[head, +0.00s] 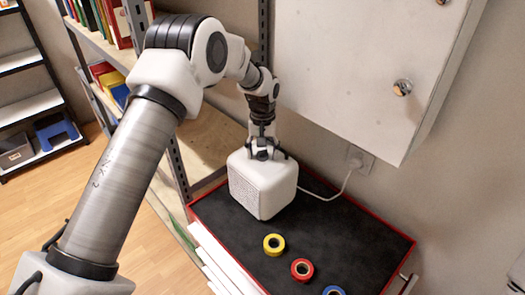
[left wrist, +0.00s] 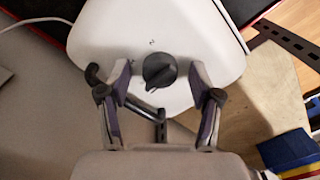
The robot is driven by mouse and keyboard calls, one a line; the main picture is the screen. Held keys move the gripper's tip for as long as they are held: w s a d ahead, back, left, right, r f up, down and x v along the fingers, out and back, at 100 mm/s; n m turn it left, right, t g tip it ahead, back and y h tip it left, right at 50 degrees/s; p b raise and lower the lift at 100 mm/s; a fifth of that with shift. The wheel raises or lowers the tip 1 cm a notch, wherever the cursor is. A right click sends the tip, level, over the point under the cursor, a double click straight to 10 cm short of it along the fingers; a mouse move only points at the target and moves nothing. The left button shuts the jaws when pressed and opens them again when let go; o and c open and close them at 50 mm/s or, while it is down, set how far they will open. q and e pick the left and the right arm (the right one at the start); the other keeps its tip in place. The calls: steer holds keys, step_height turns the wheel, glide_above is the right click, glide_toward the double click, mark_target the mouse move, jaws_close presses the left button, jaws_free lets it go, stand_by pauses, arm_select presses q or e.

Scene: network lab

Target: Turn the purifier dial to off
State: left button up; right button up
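The purifier (head: 262,187) is a white rounded cube with a perforated side, standing on the black mat top. Its dial (left wrist: 159,70) is a dark round knob with a pointer ridge on the purifier's white top face, which also shows in the left wrist view (left wrist: 205,35). The ridge points toward the lower left in that view. My left gripper (head: 263,152) is directly above the purifier, pointing down. In the left wrist view its fingers (left wrist: 160,76) stand open on either side of the dial, with a gap at each side. My right gripper is not in view.
Yellow (head: 274,244), red (head: 302,269) and blue (head: 334,291) tape rolls lie on the red-edged black top (head: 345,228). A white cable (head: 325,196) runs from the purifier to a wall socket (head: 359,159). A grey wall cabinet (head: 365,60) hangs behind; shelving stands left.

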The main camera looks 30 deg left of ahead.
mark_target(263, 151)
arm_select(q)
step_height(263, 151, up, 12)
stand_by(0.5)
steer(key=shift+w, duration=0.15)
